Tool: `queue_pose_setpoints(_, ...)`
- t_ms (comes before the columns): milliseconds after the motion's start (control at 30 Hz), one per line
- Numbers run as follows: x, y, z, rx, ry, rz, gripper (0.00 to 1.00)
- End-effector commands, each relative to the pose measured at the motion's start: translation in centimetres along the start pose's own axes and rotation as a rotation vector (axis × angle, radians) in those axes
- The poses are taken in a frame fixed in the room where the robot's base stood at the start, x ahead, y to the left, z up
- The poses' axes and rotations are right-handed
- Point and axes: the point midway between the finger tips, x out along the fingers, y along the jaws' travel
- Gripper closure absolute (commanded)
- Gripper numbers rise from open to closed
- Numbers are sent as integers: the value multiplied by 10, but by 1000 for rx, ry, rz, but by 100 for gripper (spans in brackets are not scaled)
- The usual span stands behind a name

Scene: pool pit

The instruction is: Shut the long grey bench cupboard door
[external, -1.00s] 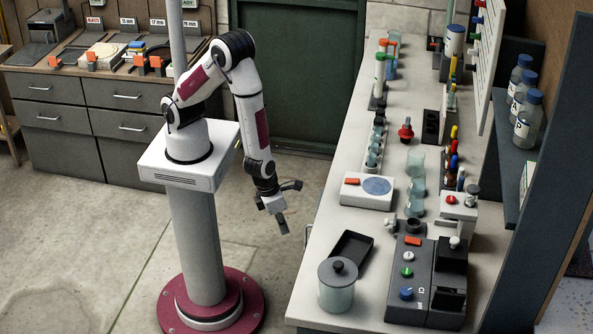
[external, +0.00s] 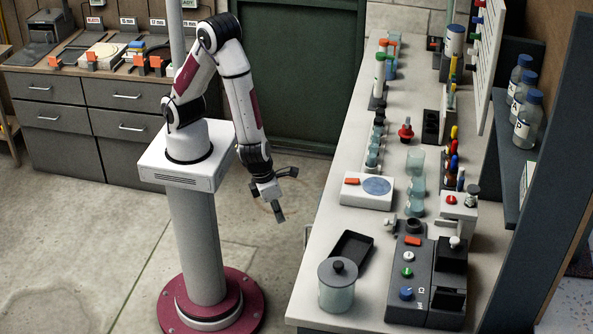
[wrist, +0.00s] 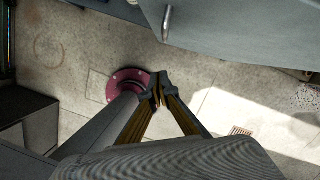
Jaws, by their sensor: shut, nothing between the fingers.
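A grey panel (wrist: 245,30) with a metal bar handle (wrist: 167,22) fills the top right of the wrist view; it looks like the bench cupboard door. How far it stands open is hard to tell. In the external view the long bench (external: 335,215) hides its own front, so the door face does not show there. My gripper (external: 280,215) hangs over the floor left of the bench, pointing down. In the wrist view my gripper (wrist: 158,90) is shut and empty, below the handle in the picture and apart from the panel.
The bench top carries a lidded jar (external: 338,288), a black tray (external: 351,250), a scale (external: 367,191) and several bottles and tubes. A drawer cabinet (external: 85,125) stands at the back left. The concrete floor (external: 285,280) between my pedestal and the bench is clear.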

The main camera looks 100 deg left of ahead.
Motion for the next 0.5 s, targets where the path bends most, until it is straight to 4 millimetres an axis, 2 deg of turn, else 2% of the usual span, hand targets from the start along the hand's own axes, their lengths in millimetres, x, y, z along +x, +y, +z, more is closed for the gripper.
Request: queue_pose_setpoints(500,-30,2,0,0,0,0,100)
